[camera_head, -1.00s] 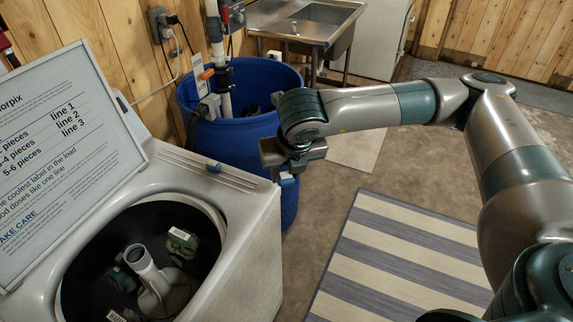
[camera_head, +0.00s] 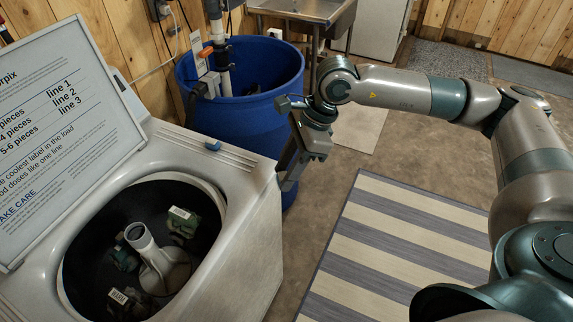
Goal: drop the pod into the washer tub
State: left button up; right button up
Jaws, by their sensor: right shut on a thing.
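The washer tub (camera_head: 85,235) is the dark round opening in the top of the white washer at the lower left. A pale agitator (camera_head: 152,262) stands in it. My right gripper (camera_head: 288,178) is beside the washer's right rear edge, outside the tub opening, with its jaws pointing down. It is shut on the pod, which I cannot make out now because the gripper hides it. My left gripper is not in view.
Dark green bundles with labels (camera_head: 182,222) lie in the tub. The washer's raised lid (camera_head: 60,140) carries printed dose lines. A small blue piece (camera_head: 213,146) sits on the washer's rear top. A blue barrel (camera_head: 250,125) stands behind; a striped rug (camera_head: 390,250) lies right.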

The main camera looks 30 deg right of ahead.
jog(key=s+n+g+h, duration=0.1)
jog(key=n+g, duration=0.1)
jog(key=n, duration=0.5)
jog(key=s+a+n+g+h, duration=0.1)
jog(key=s+n+h, duration=0.1)
jog(key=n, duration=0.4)
jog(key=s+a+f+n+g+h+b, duration=0.1)
jog(key=n+g, duration=0.1)
jog(key=n, duration=0.5)
jog(key=shift+s+a+n+g, duration=0.1)
jog(key=shift+s+n+g, duration=0.2)
jog(key=shift+s, duration=0.1)
